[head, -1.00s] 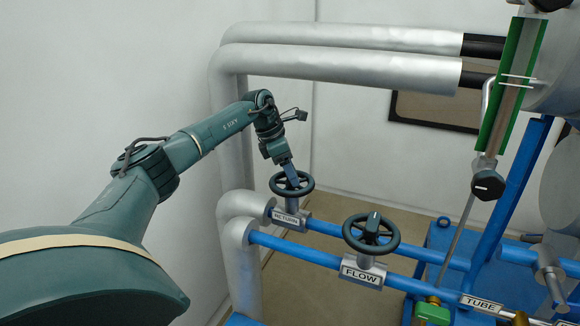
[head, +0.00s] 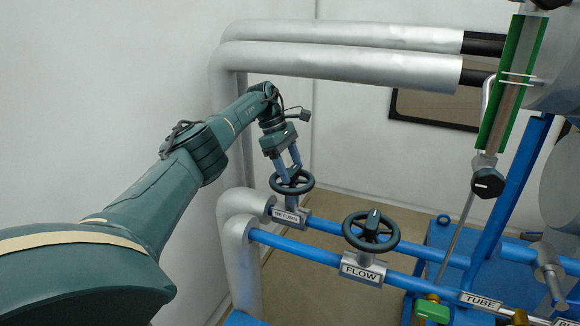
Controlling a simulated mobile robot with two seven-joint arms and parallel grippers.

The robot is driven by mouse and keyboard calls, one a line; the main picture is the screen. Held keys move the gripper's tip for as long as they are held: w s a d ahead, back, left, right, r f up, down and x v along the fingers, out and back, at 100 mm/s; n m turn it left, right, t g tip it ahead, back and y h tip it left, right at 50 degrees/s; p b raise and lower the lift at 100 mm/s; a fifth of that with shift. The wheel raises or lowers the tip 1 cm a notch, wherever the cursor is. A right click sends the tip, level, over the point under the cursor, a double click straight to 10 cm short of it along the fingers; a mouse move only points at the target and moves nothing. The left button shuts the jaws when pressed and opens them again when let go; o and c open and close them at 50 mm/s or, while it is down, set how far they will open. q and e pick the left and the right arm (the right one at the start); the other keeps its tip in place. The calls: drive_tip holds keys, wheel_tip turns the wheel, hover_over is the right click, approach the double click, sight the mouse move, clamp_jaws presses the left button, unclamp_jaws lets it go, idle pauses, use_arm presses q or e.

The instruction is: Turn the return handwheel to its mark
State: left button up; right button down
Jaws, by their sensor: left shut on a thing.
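The return handwheel (head: 309,184) is a dark, spoked wheel on a grey valve above a blue pipe. A plate reading RETURN (head: 286,216) is below it. My left gripper (head: 290,177) points down at the wheel from above. Its two blue-grey fingers are shut on the wheel near its hub and hide part of it. I cannot make out the wheel's mark at this size. My right gripper is not in view.
The flow handwheel (head: 371,231) stands to the right and nearer, above its FLOW plate (head: 363,270). Silver pipes (head: 340,66) run behind my left arm. A blue frame (head: 515,190) and a green-edged gauge (head: 510,85) are at the right.

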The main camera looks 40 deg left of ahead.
sight(290, 170)
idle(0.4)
use_arm(q)
drive_tip(key=o, duration=1)
wheel_tip(290, 170, up, 10)
drive_tip(key=shift+r, duration=0.1)
idle(0.4)
